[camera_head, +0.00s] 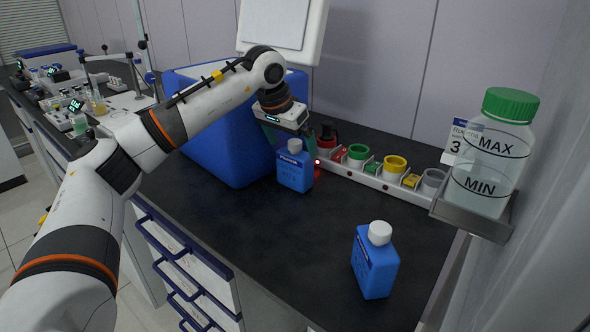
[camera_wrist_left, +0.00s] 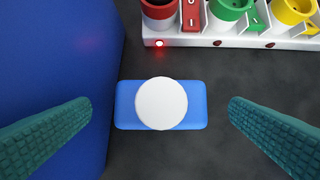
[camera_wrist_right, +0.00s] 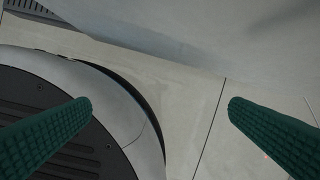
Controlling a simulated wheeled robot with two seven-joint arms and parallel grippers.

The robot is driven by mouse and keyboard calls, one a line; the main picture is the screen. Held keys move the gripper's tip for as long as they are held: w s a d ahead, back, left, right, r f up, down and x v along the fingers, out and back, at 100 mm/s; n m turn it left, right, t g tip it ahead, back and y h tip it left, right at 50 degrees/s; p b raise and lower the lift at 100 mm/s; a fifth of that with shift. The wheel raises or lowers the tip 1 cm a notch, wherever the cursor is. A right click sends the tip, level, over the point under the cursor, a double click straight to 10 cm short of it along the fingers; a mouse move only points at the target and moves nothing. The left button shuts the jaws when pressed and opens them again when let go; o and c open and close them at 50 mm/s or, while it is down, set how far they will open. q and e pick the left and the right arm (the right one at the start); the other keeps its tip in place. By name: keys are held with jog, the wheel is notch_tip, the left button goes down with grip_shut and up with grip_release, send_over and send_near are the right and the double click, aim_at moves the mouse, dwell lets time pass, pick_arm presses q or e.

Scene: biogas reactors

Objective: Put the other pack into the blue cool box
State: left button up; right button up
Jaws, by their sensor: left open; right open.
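A blue pack with a white cap (camera_head: 295,170) stands upright on the dark bench, just right of the blue cool box (camera_head: 213,140). A second blue pack with a white cap (camera_head: 375,265) stands nearer the bench's front right. My left gripper (camera_head: 296,130) is open above the first pack. In the left wrist view the pack's white cap (camera_wrist_left: 161,103) lies between the two green fingers, apart from both. The cool box wall fills that view's left side. My right gripper (camera_wrist_right: 160,106) is open and empty, over floor. The inside of the cool box is hidden.
A white rack (camera_head: 375,178) with red, green, yellow and grey cups runs along the wall behind the packs. A bottle with a green cap (camera_head: 490,150) sits in a metal holder at right. Drawers with blue handles (camera_head: 190,270) lie below the bench edge. The bench between the packs is clear.

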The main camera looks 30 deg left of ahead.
aim_at(294, 152)
pick_arm(q)
jog(key=x, duration=0.5)
jog(key=shift+f, duration=0.3)
pick_arm(e)
jog(key=shift+w+a+r, duration=0.1)
jog(key=shift+w+r, duration=0.55)
jog(key=shift+r, duration=0.15)
pick_arm(q)
jog(key=shift+c, duration=0.6)
jog(key=shift+w+r, duration=0.1)
jog(key=c, duration=1.3)
pick_arm(e)
jog(key=shift+f, duration=0.1)
